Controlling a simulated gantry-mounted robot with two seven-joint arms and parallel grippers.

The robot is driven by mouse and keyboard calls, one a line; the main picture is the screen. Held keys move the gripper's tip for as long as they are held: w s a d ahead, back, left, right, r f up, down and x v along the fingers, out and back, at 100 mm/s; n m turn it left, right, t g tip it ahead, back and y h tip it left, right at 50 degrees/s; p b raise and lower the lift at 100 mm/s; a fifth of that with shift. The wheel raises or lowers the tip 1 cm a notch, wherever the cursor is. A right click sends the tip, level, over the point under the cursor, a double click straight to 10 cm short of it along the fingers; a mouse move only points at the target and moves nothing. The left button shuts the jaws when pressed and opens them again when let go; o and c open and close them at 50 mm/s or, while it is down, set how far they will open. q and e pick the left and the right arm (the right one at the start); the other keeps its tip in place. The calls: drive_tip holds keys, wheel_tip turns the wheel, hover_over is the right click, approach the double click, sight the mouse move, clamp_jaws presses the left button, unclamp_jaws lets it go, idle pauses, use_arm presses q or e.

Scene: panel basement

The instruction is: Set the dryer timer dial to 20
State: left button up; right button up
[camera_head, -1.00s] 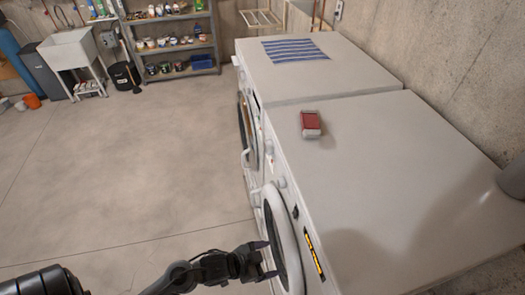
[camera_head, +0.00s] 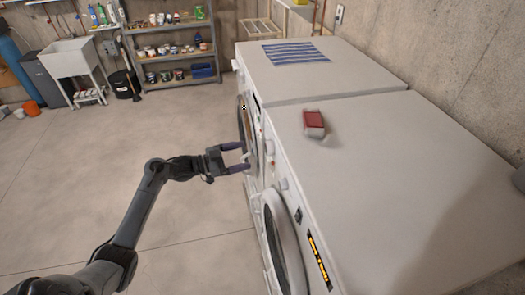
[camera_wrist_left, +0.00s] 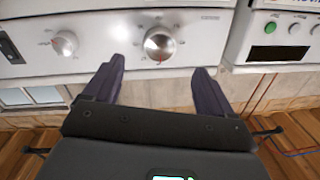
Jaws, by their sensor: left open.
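My left gripper (camera_head: 236,157) is in front of the white machine fronts, with its two dark fingers apart. In the left wrist view, the open fingers (camera_wrist_left: 158,75) point at a silver round dial (camera_wrist_left: 158,43) on a white panel (camera_wrist_left: 110,22). The dial shows between and just beyond the fingertips, with nothing gripped. A small red mark is at its lower edge; the scale around it is too small to read. A second dial (camera_wrist_left: 65,43) is to its left, clear of the fingers. My right gripper is not in view.
A neighbouring panel with a dark display (camera_wrist_left: 274,53) and green button (camera_wrist_left: 270,28) is at the right. A red box (camera_head: 314,123) and striped cloth (camera_head: 295,50) lie on the machine tops. Open floor (camera_head: 110,170) lies left; shelves (camera_head: 172,48) stand at the back.

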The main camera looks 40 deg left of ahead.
sight(266, 148)
use_arm(q)
drive_tip(key=p+x, duration=0.1)
drive_tip(key=x, duration=0.6)
drive_tip(key=shift+w+d+p, duration=0.2)
drive_tip(key=shift+w+p, duration=0.05)
drive_tip(key=shift+p, duration=0.05)
drive_tip(key=shift+w+d, duration=0.2)
drive_tip(key=shift+w, duration=0.25)
drive_tip(key=shift+c, duration=0.3)
